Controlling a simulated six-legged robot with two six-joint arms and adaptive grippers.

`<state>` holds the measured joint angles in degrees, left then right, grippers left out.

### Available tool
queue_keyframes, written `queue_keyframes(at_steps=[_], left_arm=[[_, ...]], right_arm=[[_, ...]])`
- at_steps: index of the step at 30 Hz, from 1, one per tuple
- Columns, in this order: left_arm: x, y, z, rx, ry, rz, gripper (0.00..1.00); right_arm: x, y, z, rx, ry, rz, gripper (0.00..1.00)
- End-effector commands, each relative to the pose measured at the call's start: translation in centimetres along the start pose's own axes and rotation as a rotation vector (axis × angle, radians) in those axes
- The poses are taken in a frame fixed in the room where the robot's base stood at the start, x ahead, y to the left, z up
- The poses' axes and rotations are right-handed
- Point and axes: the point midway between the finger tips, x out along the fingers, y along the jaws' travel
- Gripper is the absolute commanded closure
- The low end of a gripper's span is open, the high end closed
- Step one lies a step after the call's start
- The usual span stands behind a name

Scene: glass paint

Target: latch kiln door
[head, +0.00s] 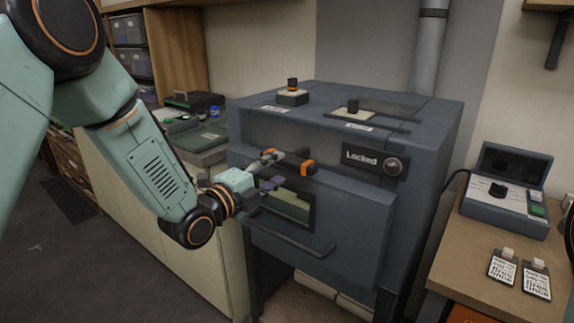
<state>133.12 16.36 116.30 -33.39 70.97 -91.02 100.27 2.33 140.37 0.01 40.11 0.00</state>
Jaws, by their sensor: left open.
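The kiln (425,150) is a blue-grey box on legs. Its front door (355,225) looks closed, with a small window (287,207) and a long dark bar handle (290,236) below it. A dark lever with orange bands (300,163) sits above the window. A plate (362,159) reading "Locked" with a round knob (393,167) is to its right. My left gripper (273,170) is open in front of the door, beside the lever's left end; whether it touches the lever I cannot tell. My right gripper is out of view.
A bench at right holds a blue-grey case with an open lid (505,205) and two labelled cards (520,274). Small knobbed blocks (292,95) sit on the kiln top. A cabinet (180,240) stands left of the kiln. A grey pipe (430,45) rises behind.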

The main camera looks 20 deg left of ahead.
Motion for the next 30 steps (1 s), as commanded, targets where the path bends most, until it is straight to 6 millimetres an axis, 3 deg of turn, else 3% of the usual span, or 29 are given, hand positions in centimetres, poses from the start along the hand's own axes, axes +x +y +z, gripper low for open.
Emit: queue_keyframes(at_steps=[3, 9, 20, 30], left_arm=[[2.0, 0.0, -0.2, 0.003, 0.003, 0.001, 0.55], [3.9, 0.0, -0.4, -0.001, 0.002, 0.001, 0.55], [4.3, 0.1, -0.4, -0.003, 0.000, 0.001, 0.56], [4.3, 0.0, -0.4, -0.002, 0.001, 0.001, 0.84]], right_arm=[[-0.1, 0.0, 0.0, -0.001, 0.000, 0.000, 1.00], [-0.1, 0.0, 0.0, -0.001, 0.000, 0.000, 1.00], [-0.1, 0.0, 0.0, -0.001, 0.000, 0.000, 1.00], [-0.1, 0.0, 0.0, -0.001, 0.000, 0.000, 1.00]])
